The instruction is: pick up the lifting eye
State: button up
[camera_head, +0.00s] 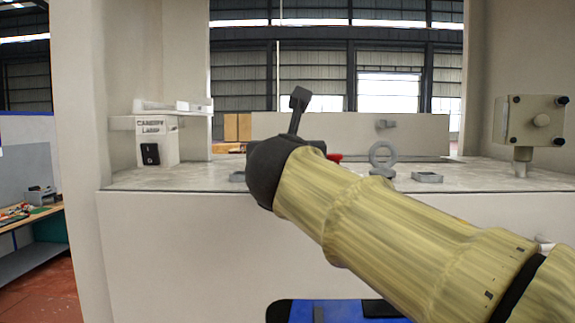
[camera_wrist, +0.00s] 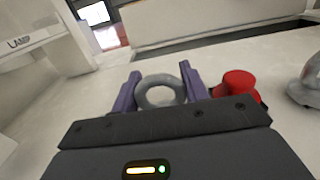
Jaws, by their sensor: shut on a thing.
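A grey lifting eye, a ring (camera_wrist: 160,79), shows in the wrist view between the two purple fingers of my gripper (camera_wrist: 159,71). The gripper is shut on it, with one finger at each side of the ring. The ring stands up between the fingers; its lower part is hidden behind the dark gripper body. I cannot tell whether it touches the worktop. In the head view, my arm hides the fingers and this ring. A similar grey ring (camera_head: 382,147) stands on the worktop to the right of my gripper.
A red round part (camera_wrist: 238,86) sits close to the right of my gripper. A grey part (camera_wrist: 308,83) is cut off at the right edge of the wrist view. A flat grey piece (camera_head: 427,177) lies on the pale worktop (camera_head: 470,180). A labelled box (camera_head: 155,143) stands at the left.

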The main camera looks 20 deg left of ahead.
notch_tip(320, 180, up, 10)
jog(key=p, duration=0.3)
dwell(0.4)
jog(key=shift+w, duration=0.1)
dwell(0.7)
